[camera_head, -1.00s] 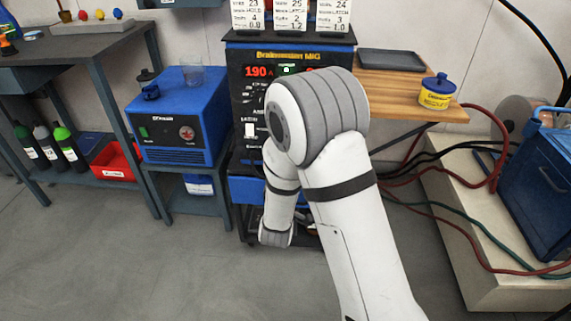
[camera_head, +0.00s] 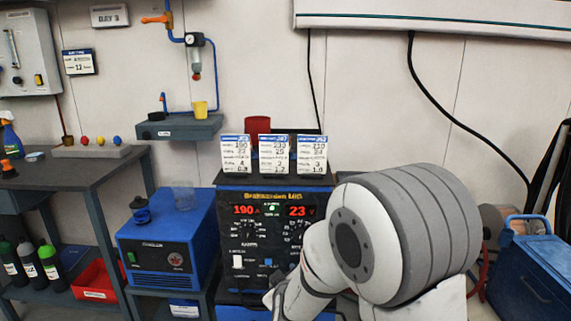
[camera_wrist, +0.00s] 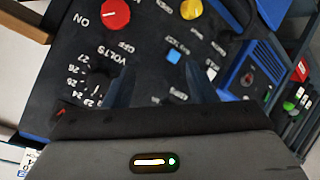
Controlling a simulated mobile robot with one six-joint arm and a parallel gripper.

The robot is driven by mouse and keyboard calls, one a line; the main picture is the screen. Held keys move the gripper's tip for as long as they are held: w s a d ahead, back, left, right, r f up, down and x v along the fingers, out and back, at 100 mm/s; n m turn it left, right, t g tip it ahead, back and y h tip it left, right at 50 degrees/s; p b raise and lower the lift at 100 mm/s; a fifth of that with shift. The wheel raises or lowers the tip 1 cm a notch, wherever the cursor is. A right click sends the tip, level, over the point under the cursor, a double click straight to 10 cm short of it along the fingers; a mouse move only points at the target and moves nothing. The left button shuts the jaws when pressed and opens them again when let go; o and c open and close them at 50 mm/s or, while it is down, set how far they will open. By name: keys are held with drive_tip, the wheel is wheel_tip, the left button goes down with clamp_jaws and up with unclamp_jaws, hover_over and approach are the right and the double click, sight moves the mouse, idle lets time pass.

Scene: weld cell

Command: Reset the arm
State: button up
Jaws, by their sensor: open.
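My arm stands at the lower right in the head view, folded in front of the welding machine (camera_head: 232,207); its end is out of sight there. In the wrist view my gripper (camera_wrist: 160,90) shows two dark fingers, apart, with nothing seen between them. Beyond the fingers is the machine's dark front panel, seen tilted, with a red knob (camera_wrist: 115,14), a yellow knob (camera_wrist: 191,9) and a blue button (camera_wrist: 173,55). In the head view the machine's displays read 190 and 23.
Three setting cards (camera_head: 272,154) and a red cup (camera_head: 257,128) stand on the machine. A blue unit (camera_head: 150,255) with a clear cup (camera_head: 184,196) is to its left. A dark workbench (camera_head: 75,180) stands further left. A blue chest (camera_head: 530,275) is at the right.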

drive_tip(key=s+d+r+m+g+p, duration=0.2)
drive_tip(key=s+d+r+p, duration=0.15)
drive_tip(key=r, duration=0.35)
drive_tip(key=s+d+r+m+g+p, duration=0.1)
drive_tip(key=s+d+r+g+p, duration=0.1)
drive_tip(key=s+r+p, duration=0.4)
drive_tip(key=s+d+r+m+g+p, duration=0.2)
drive_tip(key=s+d+r+p, duration=0.1)
drive_tip(key=r, duration=0.4)
drive_tip(key=s+d+r+m+g+p, duration=0.2)
drive_tip(key=s+d+r+p, duration=0.1)
drive_tip(key=s+r, duration=0.2)
drive_tip(key=s+d+r+m+g+h+p, duration=0.1)
drive_tip(key=s+d+r+p, duration=0.3)
drive_tip(key=s, duration=0.5)
drive_tip(key=shift+r+m+g, duration=0.4)
drive_tip(key=shift+r+g, duration=0.15)
drive_tip(key=shift+g, duration=0.05)
drive_tip(key=shift+c, duration=0.5)
